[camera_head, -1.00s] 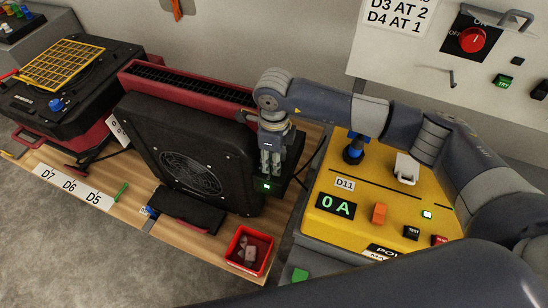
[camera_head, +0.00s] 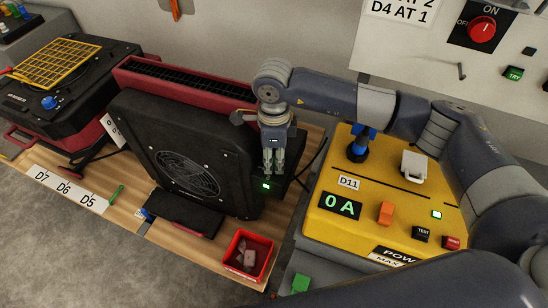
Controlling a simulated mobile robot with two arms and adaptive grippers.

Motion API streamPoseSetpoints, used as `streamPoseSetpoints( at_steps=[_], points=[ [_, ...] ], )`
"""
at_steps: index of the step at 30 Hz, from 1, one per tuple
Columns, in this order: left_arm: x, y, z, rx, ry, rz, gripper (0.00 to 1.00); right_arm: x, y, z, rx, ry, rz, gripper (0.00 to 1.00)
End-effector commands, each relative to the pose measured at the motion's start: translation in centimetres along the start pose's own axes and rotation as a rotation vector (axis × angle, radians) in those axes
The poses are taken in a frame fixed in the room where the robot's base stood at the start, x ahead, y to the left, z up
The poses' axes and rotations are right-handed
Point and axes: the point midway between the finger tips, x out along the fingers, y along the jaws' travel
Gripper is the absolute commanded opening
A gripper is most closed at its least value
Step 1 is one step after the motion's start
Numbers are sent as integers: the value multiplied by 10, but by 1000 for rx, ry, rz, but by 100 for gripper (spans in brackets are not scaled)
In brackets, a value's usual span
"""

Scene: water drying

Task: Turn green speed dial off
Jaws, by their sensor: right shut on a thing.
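My right gripper (camera_head: 273,170) reaches down beside the right end of the black fan unit (camera_head: 150,145). Its fingers are closed together just above a small green light (camera_head: 266,186). What they grip is hidden by the fingers, and I cannot make out the green speed dial itself. The fan unit stands tilted on the wooden bench, with a round grille on its face. My left gripper is not in view.
A red bin (camera_head: 248,256) with small items stands at the bench's front edge. The yellow power box (camera_head: 385,205), reading 0 A, stands to the right. A green pen-like item (camera_head: 116,195) lies by the D5 label.

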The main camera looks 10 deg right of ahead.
Motion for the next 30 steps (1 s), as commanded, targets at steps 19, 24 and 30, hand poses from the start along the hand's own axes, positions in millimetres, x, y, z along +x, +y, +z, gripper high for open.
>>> streamPoseSetpoints(
  at_steps=[19,24,30],
  points=[
    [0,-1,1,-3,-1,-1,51,-12,-1,0,2,-1,-2,51],
    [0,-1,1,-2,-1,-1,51,-46,-2,1,1,-3,-5,51],
    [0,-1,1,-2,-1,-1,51,-88,-1,0,1,-2,-5,51]
  ],
)
